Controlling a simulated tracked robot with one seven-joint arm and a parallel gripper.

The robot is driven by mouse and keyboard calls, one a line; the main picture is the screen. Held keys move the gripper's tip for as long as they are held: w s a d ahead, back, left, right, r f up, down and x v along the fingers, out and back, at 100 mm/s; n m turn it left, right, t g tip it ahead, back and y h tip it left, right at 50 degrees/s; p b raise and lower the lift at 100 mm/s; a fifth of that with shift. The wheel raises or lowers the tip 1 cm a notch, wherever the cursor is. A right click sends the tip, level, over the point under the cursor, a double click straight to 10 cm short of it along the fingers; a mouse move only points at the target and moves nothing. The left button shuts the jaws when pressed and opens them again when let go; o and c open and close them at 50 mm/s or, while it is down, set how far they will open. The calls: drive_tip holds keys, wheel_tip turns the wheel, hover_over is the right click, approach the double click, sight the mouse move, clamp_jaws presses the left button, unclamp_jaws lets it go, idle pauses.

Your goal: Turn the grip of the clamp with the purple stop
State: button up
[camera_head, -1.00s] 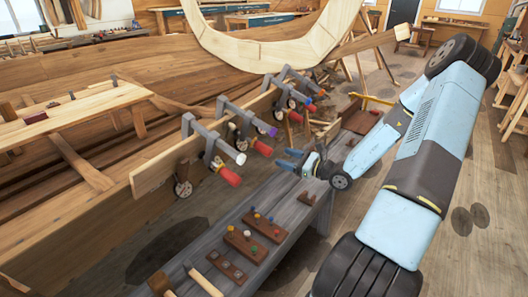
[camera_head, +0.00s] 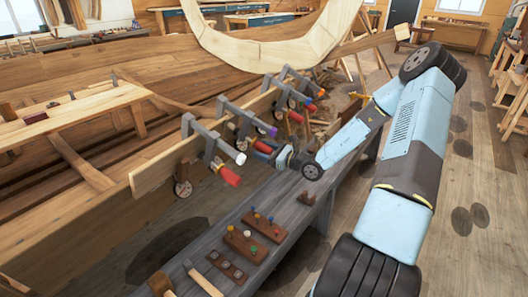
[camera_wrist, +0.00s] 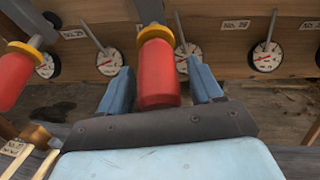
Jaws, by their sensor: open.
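The clamp with the purple stop (camera_head: 272,131) hangs on the plank edge, second from the near end. Its red grip (camera_head: 262,147) is mostly hidden by my gripper (camera_head: 268,153) in the head view. In the wrist view a red grip (camera_wrist: 158,72) with an orange-yellow collar stands between the two blue fingers of my gripper (camera_wrist: 160,88). The fingers are open, one on each side, with visible gaps to the grip. The purple stop is not seen in the wrist view.
A clamp with a white stop (camera_head: 240,158) and red grip (camera_head: 228,176) is nearer; another red grip (camera_wrist: 12,78) shows at left in the wrist view. More clamps hang farther along. Round gauges (camera_wrist: 266,55) line the plank. A grey bench (camera_head: 290,217) lies below.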

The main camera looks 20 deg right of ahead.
drive_tip(key=c, duration=1)
drive_tip(key=shift+o, duration=0.2)
drive_tip(key=shift+m, duration=0.3)
drive_tip(key=shift+s+m+g+y, duration=0.1)
drive_tip(key=shift+m+g+y, duration=1.05)
drive_tip(key=shift+m, duration=0.25)
drive_tip(key=o, duration=1)
drive_tip(key=shift+a, duration=0.1)
drive_tip(key=shift+c, duration=0.2)
drive_tip(key=v, duration=1.3)
drive_tip(key=shift+s+d, duration=0.25)
drive_tip(key=shift+d, duration=0.05)
